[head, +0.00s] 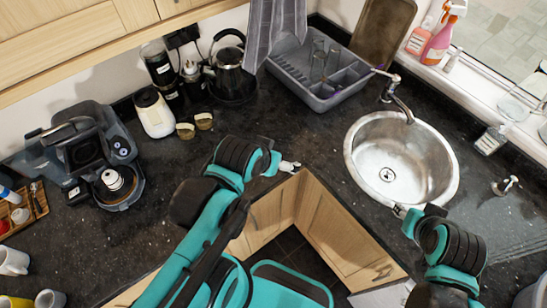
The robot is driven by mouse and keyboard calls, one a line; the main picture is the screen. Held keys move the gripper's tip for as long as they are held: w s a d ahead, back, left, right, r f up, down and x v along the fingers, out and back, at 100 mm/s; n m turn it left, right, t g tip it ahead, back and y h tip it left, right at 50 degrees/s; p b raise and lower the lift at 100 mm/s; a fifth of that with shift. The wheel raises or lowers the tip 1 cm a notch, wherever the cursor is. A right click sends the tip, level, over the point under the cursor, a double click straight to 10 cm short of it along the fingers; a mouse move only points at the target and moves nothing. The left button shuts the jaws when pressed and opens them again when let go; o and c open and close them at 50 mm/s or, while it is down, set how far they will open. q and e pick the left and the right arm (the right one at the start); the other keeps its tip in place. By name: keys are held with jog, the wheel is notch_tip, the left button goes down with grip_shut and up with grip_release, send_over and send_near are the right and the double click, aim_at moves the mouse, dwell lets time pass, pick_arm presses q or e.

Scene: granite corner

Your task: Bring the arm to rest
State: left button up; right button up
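My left arm comes up from the bottom middle, and its gripper (289,166) is above the front edge of the dark counter (290,128), near the inner corner. My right arm comes in from the lower right, and its gripper (400,211) is beside the front rim of the round steel sink (402,155). Both grippers look small here, and their finger gaps cannot be made out. I see nothing held in either one.
A grey dish rack (318,92), black kettle (231,72), white appliance (154,112) and coffee machine (88,150) stand along the back. Mugs (14,261) are at lower left. Wooden cupboards (345,240) lie below the counter edge. The counter's middle is clear.

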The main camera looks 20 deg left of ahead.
pick_arm(q)
jog(key=shift+s+d, duration=0.1)
jog(key=shift+d, duration=0.15)
notch_tip(320, 180, down, 10)
jog(key=b, duration=1)
dwell(0.3)
